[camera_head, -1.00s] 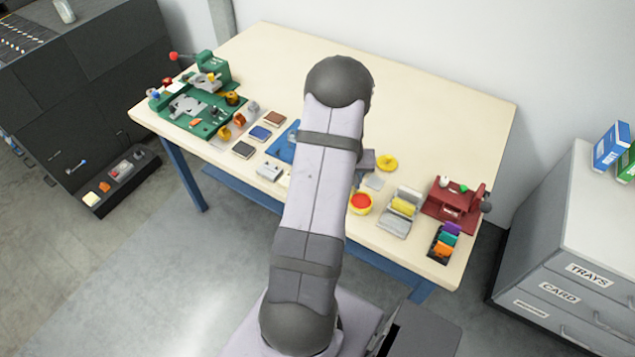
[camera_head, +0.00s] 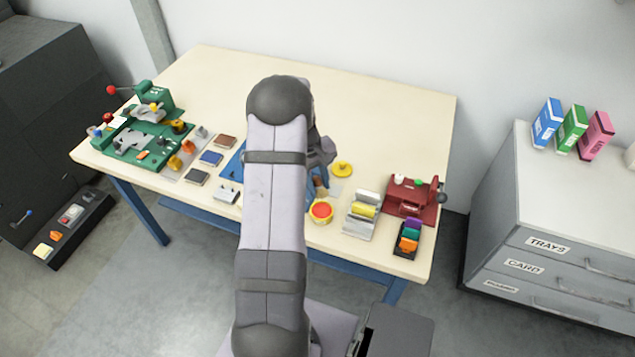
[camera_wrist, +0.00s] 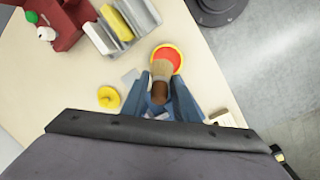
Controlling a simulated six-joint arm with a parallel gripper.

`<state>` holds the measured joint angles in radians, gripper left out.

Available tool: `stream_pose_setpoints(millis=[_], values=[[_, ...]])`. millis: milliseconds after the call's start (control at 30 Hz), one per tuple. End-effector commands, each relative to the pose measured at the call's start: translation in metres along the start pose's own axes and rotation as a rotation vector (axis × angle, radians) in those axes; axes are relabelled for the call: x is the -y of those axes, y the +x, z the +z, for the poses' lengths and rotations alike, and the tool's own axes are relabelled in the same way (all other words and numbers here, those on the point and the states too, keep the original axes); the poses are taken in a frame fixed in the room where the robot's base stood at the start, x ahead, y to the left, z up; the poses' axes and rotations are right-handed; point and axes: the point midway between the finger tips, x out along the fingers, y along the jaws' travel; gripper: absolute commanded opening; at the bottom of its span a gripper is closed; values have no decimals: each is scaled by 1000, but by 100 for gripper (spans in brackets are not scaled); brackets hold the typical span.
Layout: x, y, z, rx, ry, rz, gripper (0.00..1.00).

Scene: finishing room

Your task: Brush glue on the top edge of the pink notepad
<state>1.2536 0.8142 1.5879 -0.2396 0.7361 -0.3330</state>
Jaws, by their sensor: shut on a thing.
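My gripper (camera_wrist: 161,88) has blue fingers shut on a brush with a brown handle (camera_wrist: 159,92) and pale bristles (camera_wrist: 162,68). In the wrist view the bristles overlap the near side of a yellow-rimmed pot with a red top or filling (camera_wrist: 168,54). I cannot tell whether they touch it. The pot (camera_head: 321,212) stands near the table's front edge in the head view, where my arm hides most of the gripper. A yellow lid-like disc (camera_wrist: 109,97) lies beside it. I cannot make out the pink notepad; my arm covers part of the table.
A grey rack with a yellow roll (camera_head: 362,212), a red device (camera_head: 411,198) and a tray of coloured pieces (camera_head: 408,240) stand to the right. A green machine (camera_head: 143,135) and small pads (camera_head: 210,158) are left. The table's back (camera_head: 370,110) is clear.

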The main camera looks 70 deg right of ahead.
Motion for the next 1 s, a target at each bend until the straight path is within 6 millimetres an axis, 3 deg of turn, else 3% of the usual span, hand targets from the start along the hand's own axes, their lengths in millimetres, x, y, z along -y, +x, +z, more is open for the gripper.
stream_pose_setpoints(millis=[267, 800, 1000], values=[[1, 8, -1, -1, 1, 0, 4], [8, 51, -4, -2, 1, 1, 4], [9, 59, -4, -2, 1, 1, 4]])
